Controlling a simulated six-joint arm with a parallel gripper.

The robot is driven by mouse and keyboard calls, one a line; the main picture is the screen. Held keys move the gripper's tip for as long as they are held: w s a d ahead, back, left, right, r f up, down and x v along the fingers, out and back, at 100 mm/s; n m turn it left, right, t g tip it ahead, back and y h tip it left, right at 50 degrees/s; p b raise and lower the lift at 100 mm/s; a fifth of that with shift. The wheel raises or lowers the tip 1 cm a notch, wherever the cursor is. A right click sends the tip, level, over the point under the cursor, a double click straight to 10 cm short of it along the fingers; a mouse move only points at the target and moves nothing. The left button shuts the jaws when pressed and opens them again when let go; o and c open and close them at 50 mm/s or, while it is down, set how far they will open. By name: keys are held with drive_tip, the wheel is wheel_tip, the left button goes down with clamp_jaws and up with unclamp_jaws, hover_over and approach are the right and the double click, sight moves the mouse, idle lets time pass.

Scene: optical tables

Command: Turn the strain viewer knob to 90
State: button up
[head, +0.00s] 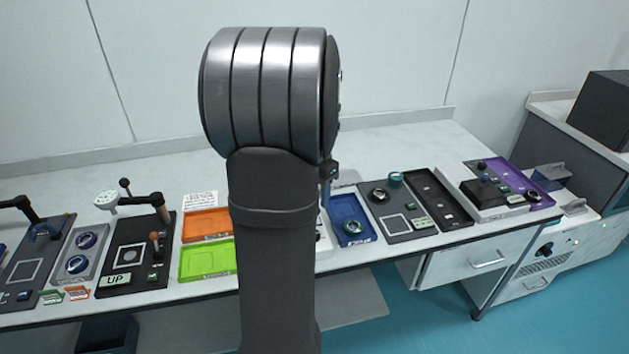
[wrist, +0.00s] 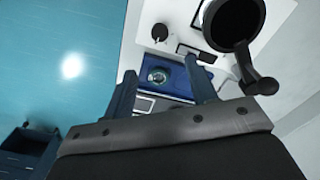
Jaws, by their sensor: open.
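A white device (wrist: 187,14) with a dark round head (wrist: 236,18) and a small black knob (wrist: 159,32) is at the top of the wrist view. It appears to be the strain viewer, but no label or scale is readable. My gripper (wrist: 160,70) is open and empty, its two blue-grey fingers apart. The knob lies ahead of the fingertips, not between them. In the head view my arm hides most of the gripper and most of the device.
A blue tray (head: 341,206) with a round lens (head: 352,227) is beside the device. Orange (head: 207,224) and green (head: 206,260) trays lie left of my arm. A dark plate (head: 412,233) and a purple tray (head: 511,174) stand to the right. The back of the table is clear.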

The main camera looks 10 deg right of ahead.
drive_tip(key=shift+r, duration=1.7)
drive_tip(key=shift+f, duration=0.15)
wheel_tip(320, 180, down, 17)
drive_tip(key=shift+f, duration=0.15)
drive_tip(key=shift+f, duration=0.1)
drive_tip(key=n, duration=1.2)
drive_tip(key=shift+n, duration=2.3)
